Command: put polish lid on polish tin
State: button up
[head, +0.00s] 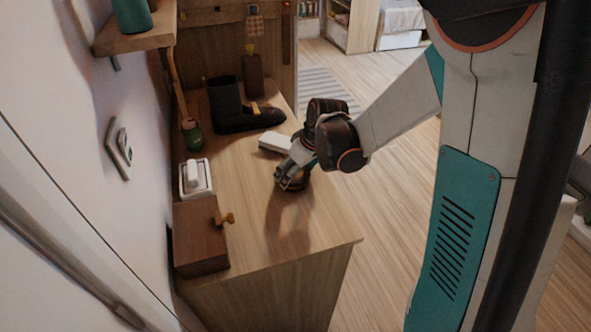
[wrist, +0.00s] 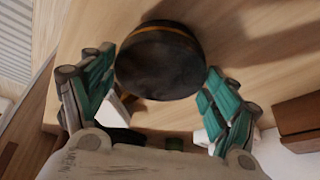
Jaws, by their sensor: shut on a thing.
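My gripper (head: 291,176) is low over the wooden bench top, right of its middle in the head view. In the wrist view its two teal fingers stand on either side of a dark, round, flat-topped piece, which looks like the polish lid (wrist: 160,66), and are shut on it. A thin gold-yellow band shows along its far edge. In the head view the fingers mostly hide this piece. I cannot make out the polish tin separately, nor tell whether it is under the lid.
On the bench (head: 262,225) are a brown wooden box (head: 200,250) with a brass-coloured piece, a white dish (head: 195,180), a green can (head: 192,134), a dark boot (head: 232,108) and a white box (head: 274,143). The bench front is clear. A wall runs along the left.

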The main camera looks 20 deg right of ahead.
jog(key=o, duration=1)
jog(key=shift+o, duration=0.2)
jog(key=v, duration=1.2)
jog(key=s+a+r+m+t+h, duration=0.1)
jog(key=s+r+m, duration=0.1)
jog(key=s, duration=0.7)
jog(key=s+a+r+m+t+h, duration=0.1)
jog(key=s+r+m+t, duration=0.1)
jog(key=s, duration=0.7)
jog(key=shift+a+r+m, duration=0.2)
jog(key=shift+r+m, duration=0.05)
jog(key=shift+m, duration=0.45)
